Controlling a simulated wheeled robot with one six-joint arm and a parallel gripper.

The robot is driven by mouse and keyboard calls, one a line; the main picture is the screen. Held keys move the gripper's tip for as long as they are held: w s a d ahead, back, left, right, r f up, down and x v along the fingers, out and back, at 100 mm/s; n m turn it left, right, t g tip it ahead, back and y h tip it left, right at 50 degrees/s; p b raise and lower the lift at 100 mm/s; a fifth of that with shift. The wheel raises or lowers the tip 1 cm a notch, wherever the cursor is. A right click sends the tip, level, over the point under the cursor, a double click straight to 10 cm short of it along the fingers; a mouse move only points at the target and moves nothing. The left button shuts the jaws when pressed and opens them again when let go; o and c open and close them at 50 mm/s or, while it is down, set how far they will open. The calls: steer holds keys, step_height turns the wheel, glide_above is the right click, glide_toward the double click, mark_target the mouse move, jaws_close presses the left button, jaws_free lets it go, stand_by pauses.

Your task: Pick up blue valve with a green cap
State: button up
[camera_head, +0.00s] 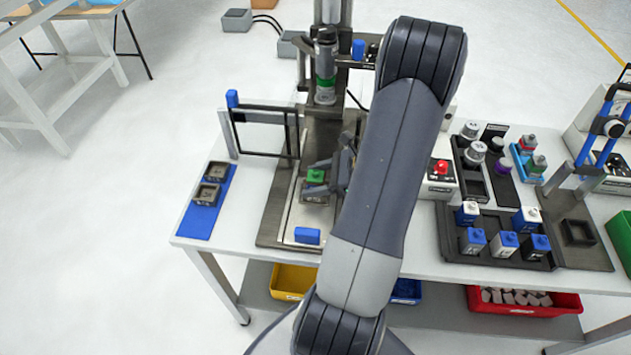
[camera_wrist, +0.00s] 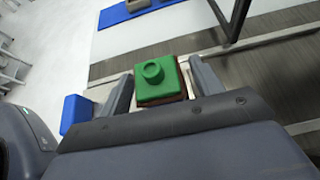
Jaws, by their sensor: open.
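A green square cap (camera_head: 316,175) with a round raised knob sits on a block on the metal fixture plate (camera_head: 303,215). In the wrist view the green cap (camera_wrist: 156,78) lies between my two fingers, and the little that shows of the body below it looks reddish-brown, not blue. My gripper (camera_head: 326,178) is open around this capped block, one finger on each side. The wrist view shows my gripper (camera_wrist: 160,92) with a gap beside the cap on the left; I cannot tell whether the right finger touches. My arm hides part of the fixture.
A blue block (camera_head: 307,236) lies at the plate's front edge. A press column (camera_head: 326,65) stands behind, and a black frame (camera_head: 265,130) stands left. A blue mat (camera_head: 206,205) holds two dark blocks. A black tray (camera_head: 492,222) with several blue-and-white valves is right.

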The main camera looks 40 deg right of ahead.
steer(key=shift+c, duration=0.5)
steer(key=c, duration=1)
steer(key=shift+r, duration=0.15)
